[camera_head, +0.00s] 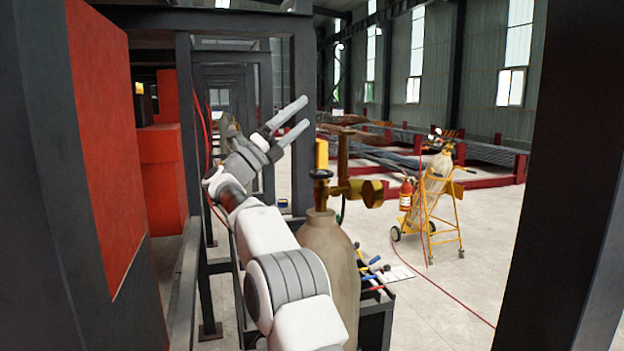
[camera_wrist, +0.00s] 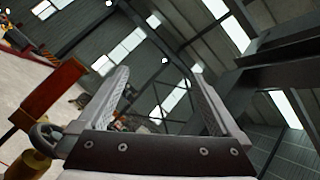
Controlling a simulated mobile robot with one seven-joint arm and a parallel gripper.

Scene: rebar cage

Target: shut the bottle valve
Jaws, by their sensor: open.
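A tan gas bottle (camera_head: 328,255) stands upright in the middle of the head view. A round brass piece (camera_wrist: 28,165) and a dark ring, seemingly the handwheel (camera_wrist: 44,135), show at lower left. My arm hides part of the bottle's left side.
A red cabinet (camera_head: 100,140) and dark posts close in the left. A small rack of tools (camera_head: 372,272) stands beside the bottle. A yellow trolley (camera_head: 432,215) with a bottle and red extinguisher (camera_head: 406,194) stands right. The floor between is clear except for a red hose.

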